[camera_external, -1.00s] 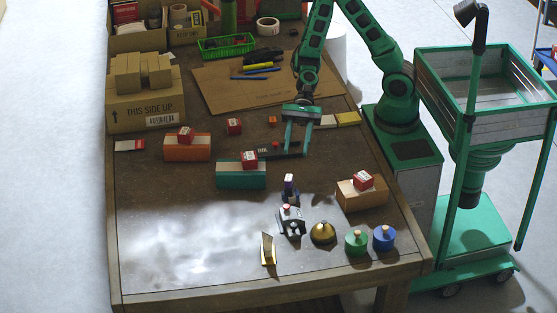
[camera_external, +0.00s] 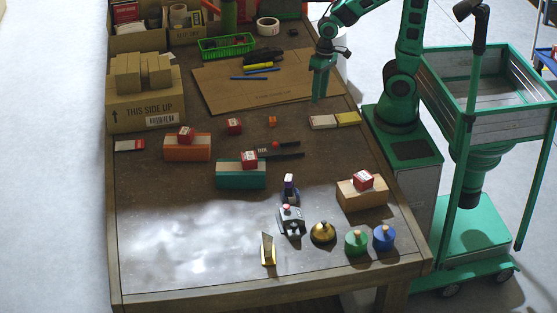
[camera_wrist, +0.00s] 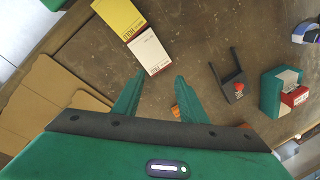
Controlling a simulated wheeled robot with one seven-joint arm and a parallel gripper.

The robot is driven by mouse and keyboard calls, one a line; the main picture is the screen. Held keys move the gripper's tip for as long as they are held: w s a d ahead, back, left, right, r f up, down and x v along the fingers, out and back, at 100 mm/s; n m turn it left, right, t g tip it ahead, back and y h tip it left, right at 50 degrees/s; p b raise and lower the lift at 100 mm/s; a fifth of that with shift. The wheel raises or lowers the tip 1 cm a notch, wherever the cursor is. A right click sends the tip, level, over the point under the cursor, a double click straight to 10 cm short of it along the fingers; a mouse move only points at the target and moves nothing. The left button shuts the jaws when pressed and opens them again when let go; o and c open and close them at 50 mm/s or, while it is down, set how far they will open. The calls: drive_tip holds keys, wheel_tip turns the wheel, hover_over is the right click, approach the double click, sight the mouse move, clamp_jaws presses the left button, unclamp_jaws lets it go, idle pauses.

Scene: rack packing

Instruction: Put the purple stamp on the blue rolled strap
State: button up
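What looks like the purple stamp (camera_external: 290,184) stands upright near the middle of the table's front half, just behind a grey device with a red knob. What looks like the blue rolled strap (camera_external: 384,238) sits at the front right, a round blue piece with a small tan top. My gripper (camera_external: 320,98) is far behind both, over the right edge of the cardboard sheet. In the wrist view my gripper's fingers (camera_wrist: 160,76) are spread, with nothing held between them. A purple-and-white item at that view's right edge may be the stamp.
A green roll (camera_external: 356,243) and a gold dome (camera_external: 322,233) stand left of the blue one. Red boxes sit on orange, teal (camera_external: 240,178) and tan (camera_external: 360,197) blocks. White and yellow boxes (camera_external: 347,118) lie near my gripper.

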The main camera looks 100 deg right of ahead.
drive_tip(key=s+d+r+n, duration=0.1)
drive_tip(key=s+d+r, duration=0.2)
drive_tip(key=s, duration=0.3)
drive_tip(key=s+d+r+n+g+h, duration=0.1)
drive_tip(key=s+d+r, duration=0.1)
drive_tip(key=s, duration=0.5)
drive_tip(key=shift+d+r, duration=0.4)
drive_tip(key=shift+d, duration=0.5)
